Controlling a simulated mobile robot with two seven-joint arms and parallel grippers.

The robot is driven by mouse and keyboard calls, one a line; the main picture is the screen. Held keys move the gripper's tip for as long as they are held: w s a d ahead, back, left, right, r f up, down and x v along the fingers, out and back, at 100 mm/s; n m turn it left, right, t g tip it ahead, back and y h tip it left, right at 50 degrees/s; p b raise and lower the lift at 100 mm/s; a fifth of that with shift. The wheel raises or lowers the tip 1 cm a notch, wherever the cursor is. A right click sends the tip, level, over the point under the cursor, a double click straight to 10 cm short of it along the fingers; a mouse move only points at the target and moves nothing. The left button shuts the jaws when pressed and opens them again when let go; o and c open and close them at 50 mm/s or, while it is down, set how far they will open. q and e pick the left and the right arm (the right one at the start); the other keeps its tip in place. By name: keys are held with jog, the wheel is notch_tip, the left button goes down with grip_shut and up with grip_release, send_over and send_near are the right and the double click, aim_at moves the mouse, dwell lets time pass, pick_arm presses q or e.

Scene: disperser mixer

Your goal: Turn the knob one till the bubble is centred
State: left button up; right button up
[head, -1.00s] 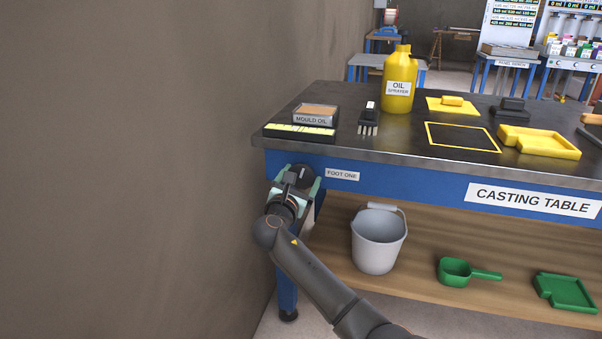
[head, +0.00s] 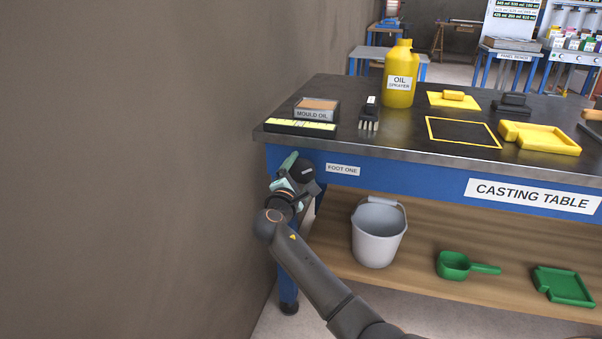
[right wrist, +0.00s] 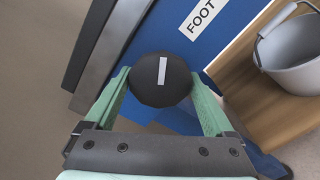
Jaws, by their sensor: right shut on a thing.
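The knob (head: 304,171) is a round black disc with a white line across its face, on the blue table frame left of the FOOT ONE label (head: 343,169). My right gripper (head: 302,176) has its pale green fingers on either side of the knob's rim and is shut on it. In the right wrist view the knob (right wrist: 160,80) sits between both fingertips (right wrist: 160,84), its line nearly upright. The yellow-green level (head: 300,125) lies along the tabletop's front left edge; its bubble is too small to place. My left gripper is not in view.
The casting table (head: 400,157) bears a mould oil box (head: 316,110), a brush (head: 369,114) and a yellow oil sprayer (head: 399,75). A grey bucket (head: 378,238) stands on the shelf below. A brown wall (head: 130,170) is close on the left.

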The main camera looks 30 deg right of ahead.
jog(key=shift+a+f, duration=0.1)
jog(key=shift+f, duration=0.05)
dwell(0.3)
jog(key=o, duration=1.1)
jog(key=shift+p+v, duration=2.05)
jog(key=shift+v, duration=4.2)
